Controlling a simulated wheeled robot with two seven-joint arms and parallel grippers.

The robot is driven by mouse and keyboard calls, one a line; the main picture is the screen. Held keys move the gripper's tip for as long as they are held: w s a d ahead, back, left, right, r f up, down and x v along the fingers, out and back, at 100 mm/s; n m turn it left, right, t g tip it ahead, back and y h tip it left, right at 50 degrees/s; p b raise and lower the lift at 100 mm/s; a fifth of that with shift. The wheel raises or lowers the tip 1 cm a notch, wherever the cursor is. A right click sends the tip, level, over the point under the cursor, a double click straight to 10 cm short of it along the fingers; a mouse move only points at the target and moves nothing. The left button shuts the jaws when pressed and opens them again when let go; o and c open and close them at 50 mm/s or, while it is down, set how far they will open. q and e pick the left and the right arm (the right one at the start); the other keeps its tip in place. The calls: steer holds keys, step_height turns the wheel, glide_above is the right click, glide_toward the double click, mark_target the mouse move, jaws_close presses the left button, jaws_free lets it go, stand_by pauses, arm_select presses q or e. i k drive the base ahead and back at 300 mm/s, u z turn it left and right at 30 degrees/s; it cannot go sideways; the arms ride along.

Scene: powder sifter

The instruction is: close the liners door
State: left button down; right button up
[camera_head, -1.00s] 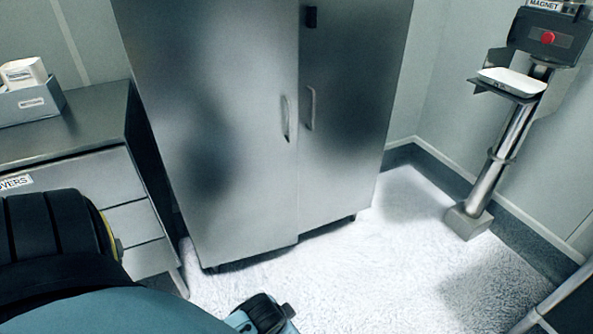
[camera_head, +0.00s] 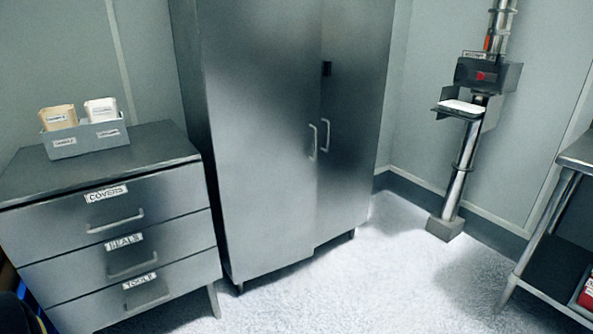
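No label reading liners is legible in the camera_head view. A tall steel cabinet (camera_head: 265,150) with two doors stands in the middle. Its left door (camera_head: 262,190) and right door (camera_head: 350,170) each have a vertical handle near the centre seam. Both doors look shut or nearly so; the left door's lower edge seems to stand slightly proud of the right one, but I cannot tell for sure whether it is ajar. Neither of my grippers is in view. A dark part at the lower left corner is probably mine.
A steel drawer unit (camera_head: 180,152) labelled covers, seals and tools stands left, with a grey bin (camera_head: 88,142) of containers on top. A magnet post (camera_head: 460,180) with a tray stands back right. A steel table (camera_head: 578,150) is at the right edge. White floor (camera_head: 400,275) is clear in front.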

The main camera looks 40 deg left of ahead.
mark_target(261, 61)
steer(key=u, duration=0.95)
steer(key=i, duration=1.1)
steer(key=z, duration=0.15)
